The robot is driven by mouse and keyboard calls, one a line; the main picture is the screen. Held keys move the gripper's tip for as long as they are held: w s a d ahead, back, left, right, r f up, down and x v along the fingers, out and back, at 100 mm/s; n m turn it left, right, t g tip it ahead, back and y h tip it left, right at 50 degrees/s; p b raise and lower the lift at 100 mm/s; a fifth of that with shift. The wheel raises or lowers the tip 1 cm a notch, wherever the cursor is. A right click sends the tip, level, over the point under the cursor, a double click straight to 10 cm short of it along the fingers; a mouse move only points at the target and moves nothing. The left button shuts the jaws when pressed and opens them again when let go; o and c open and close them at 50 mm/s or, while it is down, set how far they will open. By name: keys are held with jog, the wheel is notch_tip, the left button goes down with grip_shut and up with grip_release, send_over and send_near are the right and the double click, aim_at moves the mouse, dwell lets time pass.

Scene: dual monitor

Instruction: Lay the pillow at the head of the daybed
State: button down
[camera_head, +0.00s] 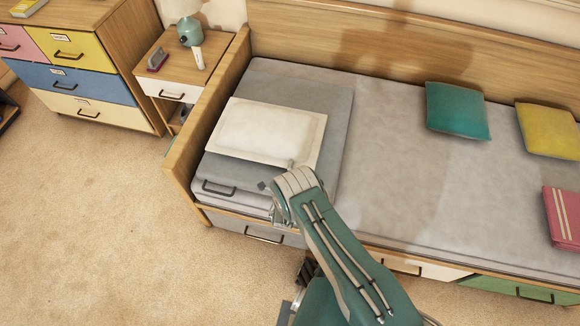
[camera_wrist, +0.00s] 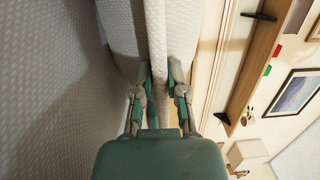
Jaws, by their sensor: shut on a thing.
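The white pillow (camera_head: 268,131) lies nearly flat at the left end of the daybed (camera_head: 400,167). It rests on a flat grey case (camera_head: 333,115) with a dark handle, which lies on the mattress. My gripper (camera_head: 289,166) is at the pillow's front edge, near its right corner, partly hidden by my wrist. In the wrist view my gripper (camera_wrist: 161,84) is shut on the pale pillow edge (camera_wrist: 155,35), which runs between the two fingers. Whether the pillow's underside fully touches the case cannot be told.
A teal cushion (camera_head: 456,111), a yellow cushion (camera_head: 550,130) and a pink striped item (camera_head: 563,216) lie further right on the daybed. A wooden end panel (camera_head: 205,120) bounds its left side. A nightstand (camera_head: 181,81) with a lamp stands beyond. The middle mattress is clear.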

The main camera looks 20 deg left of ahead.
jog(key=c, duration=0.7)
grip_release()
jog(key=v, duration=1.2)
